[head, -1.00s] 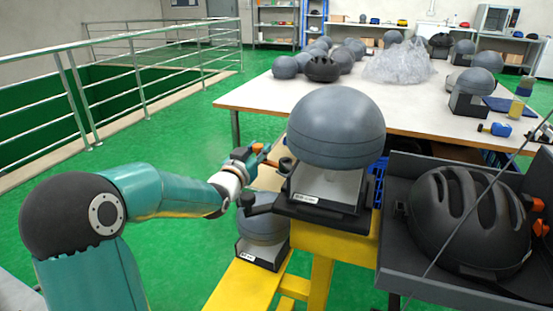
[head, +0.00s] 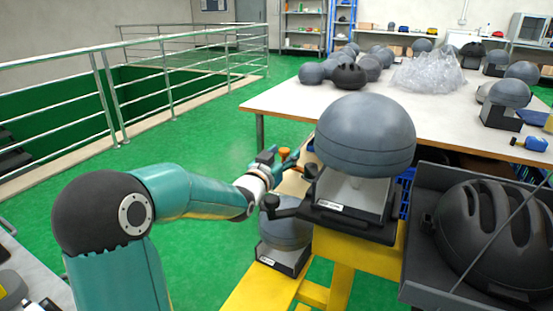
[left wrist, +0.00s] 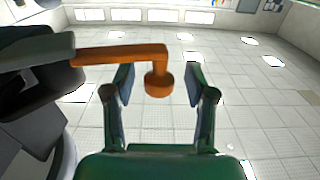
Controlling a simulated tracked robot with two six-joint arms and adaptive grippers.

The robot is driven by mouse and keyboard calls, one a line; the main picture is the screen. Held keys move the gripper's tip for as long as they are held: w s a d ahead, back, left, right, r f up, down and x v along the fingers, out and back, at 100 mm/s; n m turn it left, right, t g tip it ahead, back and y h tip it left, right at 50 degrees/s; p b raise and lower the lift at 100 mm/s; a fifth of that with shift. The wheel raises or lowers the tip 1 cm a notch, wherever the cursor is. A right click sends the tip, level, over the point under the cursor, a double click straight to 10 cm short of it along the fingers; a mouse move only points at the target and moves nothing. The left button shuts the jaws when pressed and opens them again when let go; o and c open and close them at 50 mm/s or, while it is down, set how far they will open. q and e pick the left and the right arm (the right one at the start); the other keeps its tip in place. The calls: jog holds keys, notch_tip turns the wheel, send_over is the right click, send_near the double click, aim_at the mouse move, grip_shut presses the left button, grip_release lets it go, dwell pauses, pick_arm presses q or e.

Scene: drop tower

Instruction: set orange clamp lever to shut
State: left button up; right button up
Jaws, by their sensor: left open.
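The orange clamp lever (left wrist: 120,51) runs across the left wrist view from a dark grey mount at the left and ends in a round knob. In the head view a bit of its orange (head: 285,153) shows beside my left gripper (head: 285,163). In the wrist view my left gripper (left wrist: 158,76) is open, with the knob between its two fingers and a gap visible on both sides. The grey headform (head: 365,135) sits on its stand just right of the gripper. Most of the lever is hidden in the head view. My right gripper is out of view.
The yellow frame (head: 345,252) carries the stand. A second grey headform (head: 285,232) stands lower, under my left wrist. A black helmet (head: 490,235) is at the right. A white table (head: 440,112) with headforms stands behind. Green floor lies open at left, before the railing.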

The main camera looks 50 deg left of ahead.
pick_arm(q)
jog(key=v, duration=1.2)
